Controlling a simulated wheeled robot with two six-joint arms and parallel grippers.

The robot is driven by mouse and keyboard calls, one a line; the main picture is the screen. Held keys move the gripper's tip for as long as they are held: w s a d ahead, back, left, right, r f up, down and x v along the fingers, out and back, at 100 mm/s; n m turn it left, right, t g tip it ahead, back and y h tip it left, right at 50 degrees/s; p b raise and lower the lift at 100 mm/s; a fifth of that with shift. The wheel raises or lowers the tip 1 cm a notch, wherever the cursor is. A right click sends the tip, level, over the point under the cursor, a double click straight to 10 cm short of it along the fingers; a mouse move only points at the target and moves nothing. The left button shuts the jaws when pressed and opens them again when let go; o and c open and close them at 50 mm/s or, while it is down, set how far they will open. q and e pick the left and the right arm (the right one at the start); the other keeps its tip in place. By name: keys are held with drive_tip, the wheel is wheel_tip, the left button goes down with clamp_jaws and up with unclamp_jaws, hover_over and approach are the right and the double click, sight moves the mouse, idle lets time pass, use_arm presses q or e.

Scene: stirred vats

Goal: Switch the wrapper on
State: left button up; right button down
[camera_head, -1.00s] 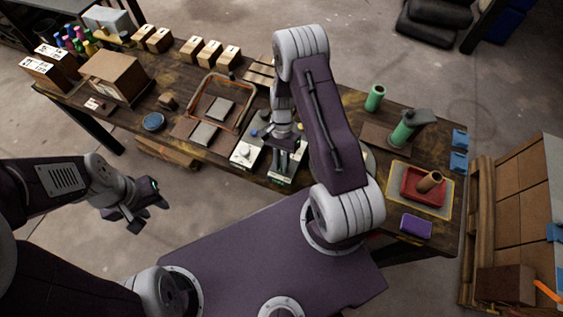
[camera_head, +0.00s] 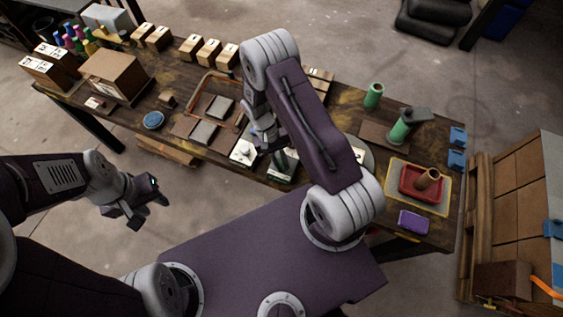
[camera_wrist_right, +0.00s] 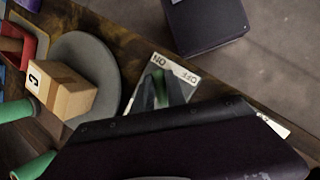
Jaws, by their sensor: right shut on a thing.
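The switch plate (camera_wrist_right: 187,72) is white, with ON printed on its left part and OFF on its right part in the right wrist view. A green switch handle (camera_wrist_right: 161,88) stands on it. My right gripper (camera_wrist_right: 164,98) is at this plate, its two fingers shut on the green handle. Which way the handle leans is hard to tell. In the head view the plate (camera_head: 282,176) lies at the table's front edge, with my right gripper (camera_head: 280,158) over it, partly covered by my arm. My left gripper (camera_head: 141,208) is open and empty, off the table at the left.
A grey round turntable (camera_wrist_right: 108,75) with a cardboard box (camera_wrist_right: 75,98) on it is beside the plate. Another white panel (camera_head: 243,152) lies left of the plate. Green cylinders (camera_head: 374,95), a red tray (camera_head: 407,193) and a purple block (camera_head: 414,222) are at the right.

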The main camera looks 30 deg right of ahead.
drive_tip(key=shift+w+r+n, duration=0.1)
drive_tip(key=shift+w+n, duration=0.05)
drive_tip(key=shift+n, duration=0.25)
drive_tip(key=c, duration=1.6)
unclamp_jaws()
drive_tip(key=shift+c, duration=0.2)
drive_tip(key=b+v, duration=0.1)
drive_tip(key=v, duration=0.8)
